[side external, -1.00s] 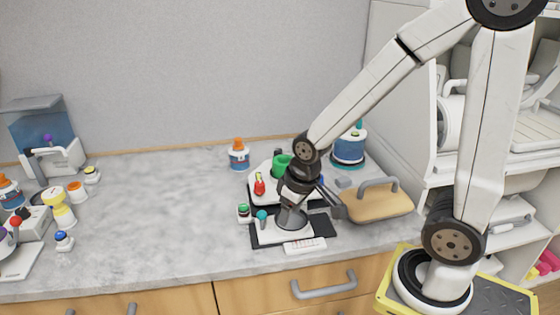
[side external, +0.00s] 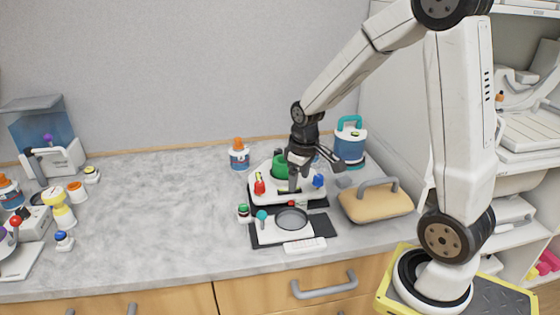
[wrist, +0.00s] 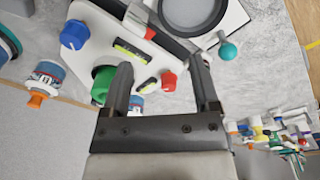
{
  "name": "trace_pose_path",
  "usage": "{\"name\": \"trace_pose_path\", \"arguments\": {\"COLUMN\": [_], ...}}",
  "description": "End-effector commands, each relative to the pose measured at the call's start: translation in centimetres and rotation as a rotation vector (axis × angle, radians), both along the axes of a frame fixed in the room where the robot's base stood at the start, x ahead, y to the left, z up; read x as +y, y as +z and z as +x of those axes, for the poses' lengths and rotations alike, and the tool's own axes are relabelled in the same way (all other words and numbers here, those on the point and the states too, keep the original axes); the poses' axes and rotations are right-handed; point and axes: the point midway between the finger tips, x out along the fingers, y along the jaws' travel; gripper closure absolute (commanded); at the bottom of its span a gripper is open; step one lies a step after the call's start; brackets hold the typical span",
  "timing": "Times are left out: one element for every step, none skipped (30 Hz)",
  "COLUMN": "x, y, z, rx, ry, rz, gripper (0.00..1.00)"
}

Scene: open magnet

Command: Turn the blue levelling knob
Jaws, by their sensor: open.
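The blue knob (side external: 318,180) sits at the right end of a white instrument (side external: 262,190) in the side view. In the wrist view the blue knob (wrist: 74,35) is at upper left, outside my left finger and apart from it. My gripper (side external: 320,175) is open and empty, above the instrument. In the wrist view its fingers (wrist: 160,65) stand wide apart over the instrument's body. The green knob (wrist: 103,85) lies beside the left finger, and the red knob (wrist: 168,80) shows between the fingers. Two yellow-green strips, perhaps level vials, show nearby.
A round dark pan (side external: 291,218) with a teal-knobbed lever (side external: 262,215) is in front. A tan block with a grey handle (side external: 376,202) stands right. A blue jar (side external: 349,146) and an orange-capped bottle (side external: 238,155) are behind.

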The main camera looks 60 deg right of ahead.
Motion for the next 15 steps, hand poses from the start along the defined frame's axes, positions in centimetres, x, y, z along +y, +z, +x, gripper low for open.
{"name": "trace_pose_path", "arguments": {"x": [-2.1, -3.1, -4.5, -5.5, -6.4, -7.6, -8.4, -9.0, -9.8, -10.3, -10.8, -11.2, -11.4, -11.6, -11.8], "y": [0.1, 0.3, 0.4, 0.5, 0.6, 0.8, 0.8, 0.9, 1.0, 1.0, 1.1, 1.1, 1.2, 1.2, 1.2], "z": [0.4, 0.5, 0.7, 0.7, 0.7, 0.7, 0.7, 0.7, 0.6, 0.6, 0.5, 0.5, 0.4, 0.4, 0.4], "rx": [0.016, 0.026, 0.038, 0.046, 0.055, 0.064, 0.071, 0.077, 0.083, 0.087, 0.091, 0.094, 0.096, 0.097, 0.098], "ry": [-0.007, -0.007, -0.004, -0.002, 0.001, 0.004, 0.005, 0.008, 0.01, 0.011, 0.013, 0.015, 0.016, 0.017, 0.018], "rz": [0.001, 0.002, 0.004, 0.006, 0.01, 0.012, 0.014, 0.016, 0.019, 0.022, 0.024, 0.025, 0.026, 0.027, 0.028], "gripper": [0.22, 0.22, 0.22, 0.22, 0.22, 0.22, 0.22, 0.22, 0.22, 0.22, 0.22, 0.22, 0.22, 0.22, 0.22]}}
